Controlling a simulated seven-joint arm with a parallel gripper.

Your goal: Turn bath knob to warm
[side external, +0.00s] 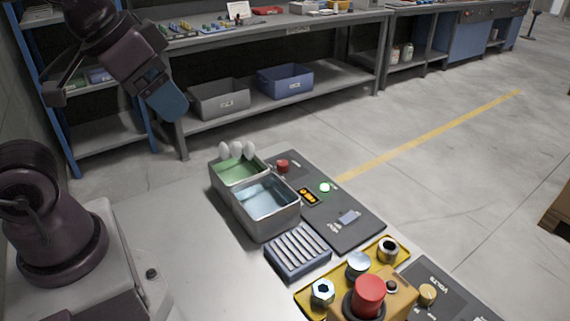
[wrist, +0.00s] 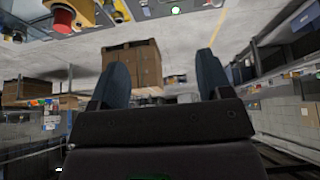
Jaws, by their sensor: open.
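A metal bath (side external: 268,224) with a green and a pale blue basin stands on the bench. I cannot read the panel's labels or tell the knob's setting. My gripper (side external: 168,108) is high at the upper left in the side view, well away from the panel and touching nothing. In the wrist view its two blue fingers stand apart, and my gripper (wrist: 160,62) is open and empty.
A slatted blue block (side external: 298,251) and a yellow tray (side external: 313,293) with metal parts sit in front of the bath. A large red button (side external: 369,290) stands on an orange box at the front. White egg-shaped pieces (side external: 237,150) rise at the bath's back. The bench's left part is clear.

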